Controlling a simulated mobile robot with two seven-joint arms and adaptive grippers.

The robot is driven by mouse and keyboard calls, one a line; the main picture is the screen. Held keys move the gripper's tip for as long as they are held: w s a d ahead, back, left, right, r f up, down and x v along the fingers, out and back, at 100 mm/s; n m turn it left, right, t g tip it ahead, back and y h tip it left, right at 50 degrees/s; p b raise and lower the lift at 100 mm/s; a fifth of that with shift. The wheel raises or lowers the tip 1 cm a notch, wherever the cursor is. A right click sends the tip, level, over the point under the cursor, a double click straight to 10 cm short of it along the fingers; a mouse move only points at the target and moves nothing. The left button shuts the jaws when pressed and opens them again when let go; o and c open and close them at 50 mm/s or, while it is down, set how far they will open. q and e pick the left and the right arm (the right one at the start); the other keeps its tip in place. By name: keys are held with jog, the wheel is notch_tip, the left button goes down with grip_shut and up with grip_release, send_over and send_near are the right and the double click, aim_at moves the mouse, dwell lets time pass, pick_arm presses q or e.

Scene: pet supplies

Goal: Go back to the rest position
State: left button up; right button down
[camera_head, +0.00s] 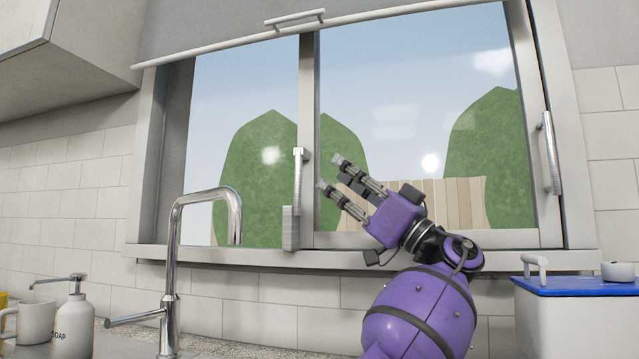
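The fingers appear against the right window pane, right of the window's middle handle (298,190).
A chrome faucet (174,260) stands left of the gripper. A white soap dispenser (75,325) and a white mug (36,322) stand at the lower left. A white container (570,325) with a blue lid (590,285) is at the lower right. A cabinet (70,55) hangs at upper left.

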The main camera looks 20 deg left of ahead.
pick_arm(q)
jog(key=shift+s+d, duration=0.25)
jog(key=shift+d, duration=0.7)
jog(key=shift+r, duration=0.1)
